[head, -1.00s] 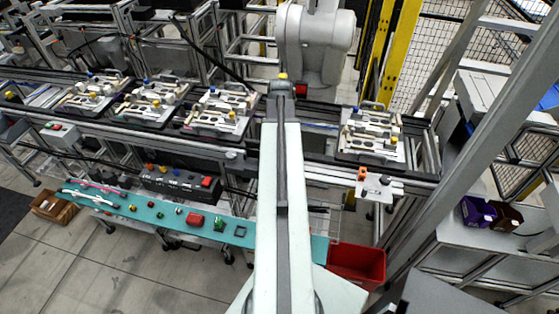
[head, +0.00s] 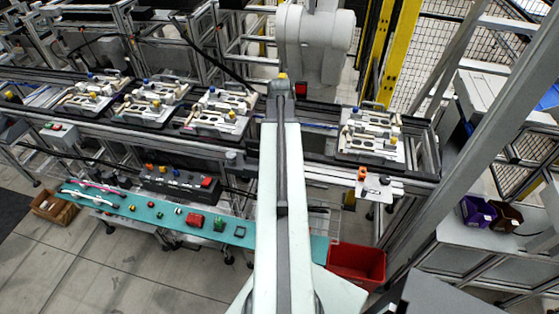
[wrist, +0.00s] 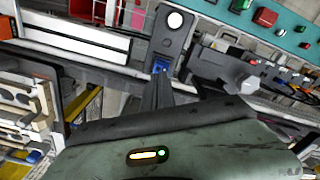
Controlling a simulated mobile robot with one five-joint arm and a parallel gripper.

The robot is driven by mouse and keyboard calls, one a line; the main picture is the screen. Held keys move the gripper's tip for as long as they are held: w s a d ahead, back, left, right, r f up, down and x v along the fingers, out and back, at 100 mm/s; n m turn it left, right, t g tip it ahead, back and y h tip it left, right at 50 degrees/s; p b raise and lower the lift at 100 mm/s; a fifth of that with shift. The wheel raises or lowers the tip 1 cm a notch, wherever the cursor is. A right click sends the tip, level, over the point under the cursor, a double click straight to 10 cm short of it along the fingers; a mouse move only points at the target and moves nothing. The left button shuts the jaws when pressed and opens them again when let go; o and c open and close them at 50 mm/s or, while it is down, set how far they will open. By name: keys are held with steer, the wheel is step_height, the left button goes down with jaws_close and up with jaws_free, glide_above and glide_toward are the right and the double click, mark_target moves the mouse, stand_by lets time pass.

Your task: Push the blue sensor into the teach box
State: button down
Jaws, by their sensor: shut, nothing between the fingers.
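In the wrist view my gripper (wrist: 159,78) shows as dark fingers, shut and empty, reaching up from the grey-green wrist. A small blue piece (wrist: 161,66), likely the blue sensor, shows right at the fingertips. It sits at the lower end of a dark grey housing (wrist: 170,40) with a round white face, which may be the teach box. I cannot tell whether the fingers touch the blue piece or how deep it sits. In the head view my own arm covers this spot, and the fingertips are hidden.
A teal shelf (head: 265,238) carries small parts, including a red block (head: 194,219). A red bin (head: 356,264) stands right of my arm. Pallet fixtures (head: 372,135) line the conveyor.

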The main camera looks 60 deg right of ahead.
steer(key=shift+f+b, duration=0.85)
steer(key=shift+r+p, duration=0.75)
stand_by(1.1)
step_height(320, 180, up, 6)
steer(key=p, duration=0.6)
steer(key=shift+f, duration=0.1)
